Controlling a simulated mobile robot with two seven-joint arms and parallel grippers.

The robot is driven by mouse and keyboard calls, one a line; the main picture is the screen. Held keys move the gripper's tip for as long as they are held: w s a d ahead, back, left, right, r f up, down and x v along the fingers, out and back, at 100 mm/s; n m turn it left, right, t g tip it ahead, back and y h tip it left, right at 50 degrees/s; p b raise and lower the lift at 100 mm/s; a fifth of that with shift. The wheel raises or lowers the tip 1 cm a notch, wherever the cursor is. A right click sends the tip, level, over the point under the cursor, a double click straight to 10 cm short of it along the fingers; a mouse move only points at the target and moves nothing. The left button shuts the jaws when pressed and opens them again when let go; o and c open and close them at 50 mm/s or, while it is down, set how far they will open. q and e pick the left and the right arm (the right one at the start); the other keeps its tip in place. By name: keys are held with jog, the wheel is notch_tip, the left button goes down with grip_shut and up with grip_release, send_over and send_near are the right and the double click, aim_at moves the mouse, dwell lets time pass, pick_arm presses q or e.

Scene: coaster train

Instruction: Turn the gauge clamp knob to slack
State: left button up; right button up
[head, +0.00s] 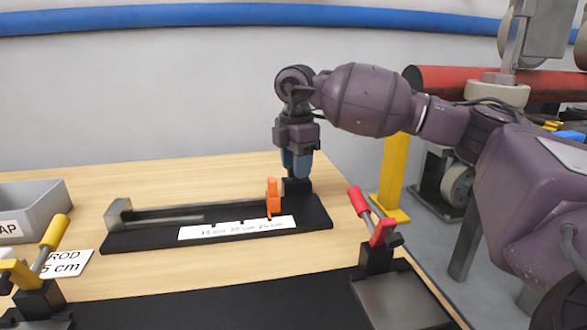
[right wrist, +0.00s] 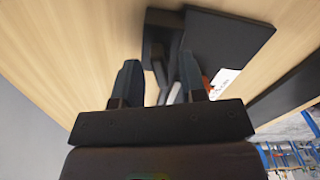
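The gauge is a long black base (head: 215,232) on the wooden table, with a grey rail, an upright orange stop (head: 273,197) and a white scale label (head: 240,228). A dark block (head: 296,187) stands at its right end; I cannot make out a separate knob or its setting. My right gripper (head: 297,172) points down over that block. In the right wrist view its two fingers (right wrist: 158,75) are apart, with dark and grey gauge parts showing between and beyond them; contact is not clear. My left gripper is not in view.
A red-handled toggle clamp (head: 375,235) stands at the front right and a yellow-handled one (head: 42,270) at the front left. A grey bin (head: 38,205) and a rod label card (head: 68,262) are at the left. The table behind the gauge is clear.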

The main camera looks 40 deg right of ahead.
jog(key=shift+f, duration=0.1)
grip_shut()
dwell(0.4)
